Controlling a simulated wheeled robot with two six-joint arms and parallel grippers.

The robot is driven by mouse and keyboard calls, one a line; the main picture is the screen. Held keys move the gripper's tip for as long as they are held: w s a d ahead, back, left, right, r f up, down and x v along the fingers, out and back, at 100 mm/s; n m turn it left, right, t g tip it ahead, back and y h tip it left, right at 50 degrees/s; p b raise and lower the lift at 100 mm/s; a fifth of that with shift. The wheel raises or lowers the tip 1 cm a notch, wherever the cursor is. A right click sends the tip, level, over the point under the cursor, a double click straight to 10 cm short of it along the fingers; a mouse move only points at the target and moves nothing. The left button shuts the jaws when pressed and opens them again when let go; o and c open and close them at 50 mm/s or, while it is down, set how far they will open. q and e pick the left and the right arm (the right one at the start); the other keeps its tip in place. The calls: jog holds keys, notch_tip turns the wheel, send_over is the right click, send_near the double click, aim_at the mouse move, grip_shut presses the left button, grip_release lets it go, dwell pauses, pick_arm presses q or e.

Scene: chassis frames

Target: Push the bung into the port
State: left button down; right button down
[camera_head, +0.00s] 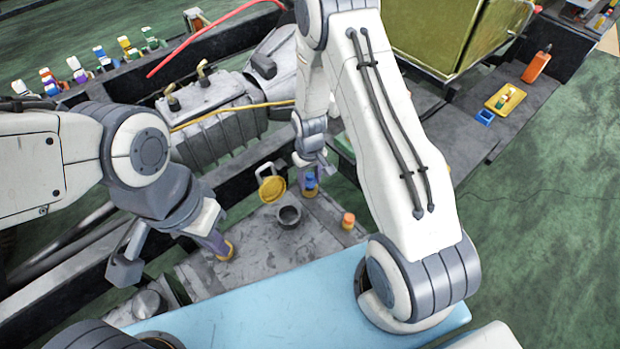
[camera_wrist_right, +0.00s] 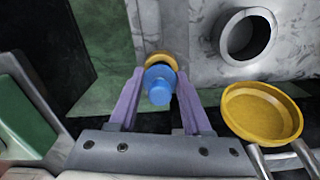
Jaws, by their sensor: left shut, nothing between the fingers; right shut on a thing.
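The blue bung (camera_wrist_right: 159,85) is between the purple fingers of my right gripper (camera_wrist_right: 152,100), which is shut on it. In the head view the bung (camera_head: 310,181) and my right gripper (camera_head: 308,184) are low at the far right edge of the grey plate. A yellow ring (camera_wrist_right: 161,58), apparently the port's rim, shows right behind the bung; its opening is hidden. I cannot tell how deep the bung sits in it. My left gripper (camera_head: 218,244) is shut and empty, low over the plate's left side, beside another yellow ring (camera_head: 229,251).
A grey open neck (camera_head: 289,215) stands on the plate (camera_head: 262,238), with a tilted yellow cap (camera_head: 271,188) behind it. An orange plug (camera_head: 348,221) is to the right. Dark frame rails border the plate. A pale blue panel (camera_head: 285,305) lies in front.

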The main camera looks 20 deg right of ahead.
aim_at(310, 174)
jog(key=shift+f+b, duration=0.35)
jog(key=shift+f, duration=0.15)
jog(key=shift+r, duration=0.15)
jog(key=shift+r+p, duration=0.6)
jog(key=shift+p, duration=0.1)
notch_tip(310, 174, up, 7)
jog(key=p, duration=0.4)
jog(key=s+r+m+p, duration=0.1)
jog(key=s+r, duration=0.3)
jog(key=shift+s+a+r+m, duration=0.15)
jog(key=shift+s+r+m, duration=0.15)
jog(key=shift+s+r, duration=0.05)
